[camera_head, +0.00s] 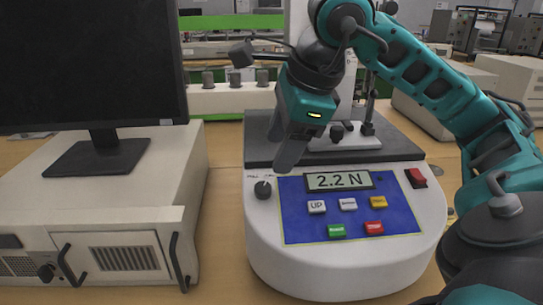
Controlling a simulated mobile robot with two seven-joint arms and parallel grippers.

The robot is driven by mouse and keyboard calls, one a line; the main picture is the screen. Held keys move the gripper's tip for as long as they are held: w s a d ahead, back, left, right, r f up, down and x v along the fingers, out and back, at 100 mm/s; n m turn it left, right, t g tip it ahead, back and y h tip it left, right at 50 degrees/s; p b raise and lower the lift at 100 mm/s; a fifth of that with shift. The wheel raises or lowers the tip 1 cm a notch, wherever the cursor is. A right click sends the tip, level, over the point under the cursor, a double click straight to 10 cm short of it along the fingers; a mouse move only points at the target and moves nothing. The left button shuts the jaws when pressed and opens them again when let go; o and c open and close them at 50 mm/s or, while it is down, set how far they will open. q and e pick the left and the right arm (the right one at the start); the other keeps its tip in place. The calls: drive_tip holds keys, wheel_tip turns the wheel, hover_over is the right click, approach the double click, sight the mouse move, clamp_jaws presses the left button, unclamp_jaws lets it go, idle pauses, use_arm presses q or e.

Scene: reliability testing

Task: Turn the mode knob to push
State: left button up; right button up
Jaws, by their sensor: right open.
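The mode knob (263,189) is a small dark round knob on the left of the white tester's (345,262) front panel. Small lettering above it is too small to read surely, and I cannot tell its setting. My right gripper (288,160) reaches in from the right, with its fingers pointing down. In the picture its fingertips are above and slightly right of the knob, apart from it. It is open, with nothing seen between its fingers. My left gripper is out of view.
A test stand (340,143) stands behind. A monitor (97,152) on a white case (110,200) blocks the left.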

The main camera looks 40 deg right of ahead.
drive_tip(key=shift+v, duration=1.4)
